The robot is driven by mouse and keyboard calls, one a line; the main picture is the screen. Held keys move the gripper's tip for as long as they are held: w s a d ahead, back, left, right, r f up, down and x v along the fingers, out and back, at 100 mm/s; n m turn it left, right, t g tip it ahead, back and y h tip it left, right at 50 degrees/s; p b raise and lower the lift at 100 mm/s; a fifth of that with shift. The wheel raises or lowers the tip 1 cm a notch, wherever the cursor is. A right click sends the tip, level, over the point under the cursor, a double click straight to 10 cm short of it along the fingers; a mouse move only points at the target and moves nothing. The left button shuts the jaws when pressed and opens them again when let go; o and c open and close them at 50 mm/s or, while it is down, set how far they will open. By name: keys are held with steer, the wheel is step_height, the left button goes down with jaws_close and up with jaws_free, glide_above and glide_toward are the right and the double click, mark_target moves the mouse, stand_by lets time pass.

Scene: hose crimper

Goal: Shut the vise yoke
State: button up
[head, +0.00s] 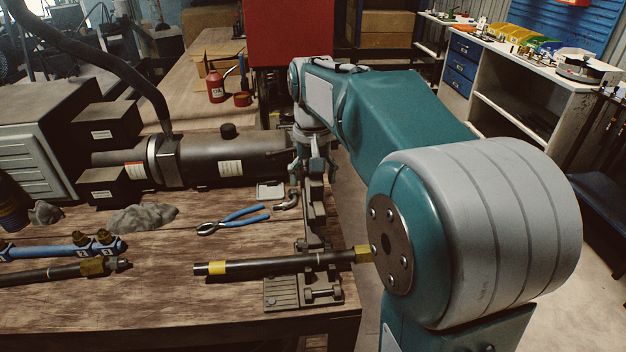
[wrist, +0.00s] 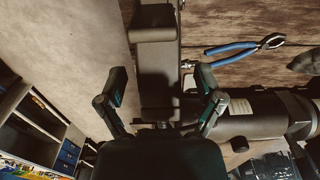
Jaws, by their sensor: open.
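The dark metal vise (head: 292,291) is mounted at the front right edge of the wooden bench. A dark hose with a yellow band (head: 245,265) and brass end lies across it. The vise yoke (head: 315,215) shows as a dark bar extending from the vise toward my gripper, apparently swung open; its exact tilt is unclear. My gripper (head: 316,165) is at the yoke's far end, partly merged with it in the head view. In the wrist view my gripper (wrist: 160,88) is open, its fingers on either side of the dark yoke bar (wrist: 157,65). I cannot tell whether they touch it.
Blue-handled pliers (head: 235,218) lie left of the yoke. A large dark cylinder (head: 215,160) of the crimper lies behind them. The floor right of the bench is clear.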

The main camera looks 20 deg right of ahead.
steer(key=shift+f, duration=0.4)
jaws_close()
